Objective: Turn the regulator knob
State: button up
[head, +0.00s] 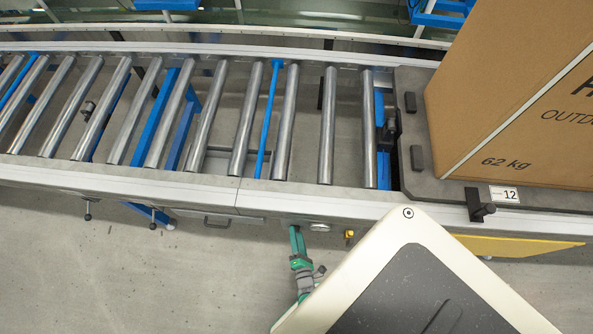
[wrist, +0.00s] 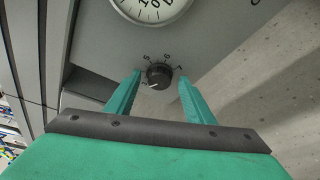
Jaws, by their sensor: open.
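The regulator knob (wrist: 159,75) is a small black dial in the wrist view, set in a grey panel with printed numbers around it. A light mark shows on its lower left side. My gripper (wrist: 160,78) is open, with one green finger to the left of the knob and one to the right. There are gaps between the fingers and the knob; I cannot tell how deep the fingertips reach. A round white gauge (wrist: 151,8) sits just above the knob, cut off by the top edge. In the head view my gripper (head: 294,232) is at the conveyor's front side, and the knob cannot be made out.
A roller conveyor (head: 239,196) runs across the head view. A large cardboard box (head: 530,110) stands on a grey plate at its right end. A black clamp (head: 479,205) and a yellow panel (head: 520,246) are at the front right. The floor (head: 90,270) at front left is clear.

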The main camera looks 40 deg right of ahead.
jog(key=v, duration=1)
jog(key=shift+s+a, duration=0.25)
jog(key=shift+s, duration=0.1)
